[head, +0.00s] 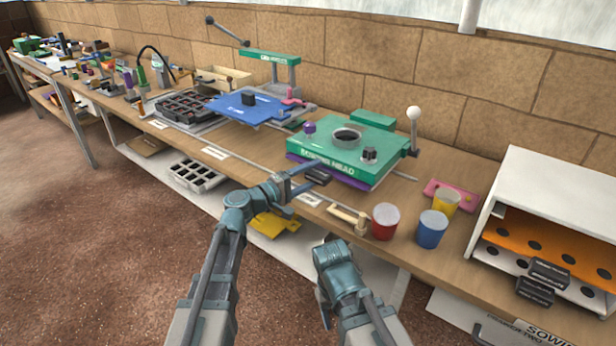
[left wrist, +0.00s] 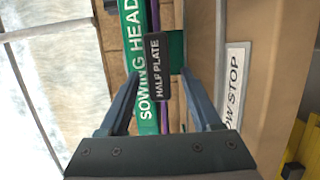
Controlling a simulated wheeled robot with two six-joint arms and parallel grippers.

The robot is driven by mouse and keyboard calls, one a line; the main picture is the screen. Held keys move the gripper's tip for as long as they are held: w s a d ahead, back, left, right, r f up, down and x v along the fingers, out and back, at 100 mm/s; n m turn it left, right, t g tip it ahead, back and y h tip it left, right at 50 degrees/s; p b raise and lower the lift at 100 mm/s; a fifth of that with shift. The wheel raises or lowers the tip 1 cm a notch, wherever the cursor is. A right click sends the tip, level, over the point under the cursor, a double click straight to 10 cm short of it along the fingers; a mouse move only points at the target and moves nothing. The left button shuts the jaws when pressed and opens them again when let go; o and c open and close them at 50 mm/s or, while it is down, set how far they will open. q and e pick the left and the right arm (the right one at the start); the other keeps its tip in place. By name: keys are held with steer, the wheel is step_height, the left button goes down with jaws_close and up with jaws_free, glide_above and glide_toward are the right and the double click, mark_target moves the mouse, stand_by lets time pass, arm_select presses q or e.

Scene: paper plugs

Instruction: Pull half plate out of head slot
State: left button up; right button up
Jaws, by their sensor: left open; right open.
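The green sowing head (head: 318,158) sits on the bench. A thin purple half plate (head: 294,157) shows beneath its front edge. The plate's black handle (head: 318,177) sticks out in front, and its HALF PLATE label (left wrist: 158,68) shows in the left wrist view. My left gripper (head: 308,178) is open at the handle, and in the left wrist view its fingers (left wrist: 160,74) stand on either side of it, not closed on it. My right gripper (head: 334,256) is low in front of the bench, away from the head, empty; its fingertips are hard to make out.
A wooden piece (head: 347,217), a red cup (head: 385,221), a blue cup (head: 432,229) and a yellow cup (head: 446,202) stand right of my left gripper. A blue plate (head: 252,108) lies left of the head. A white cabinet (head: 556,190) stands at the right.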

arm_select(q)
jaws_close()
stand_by(0.6)
stand_by(0.3)
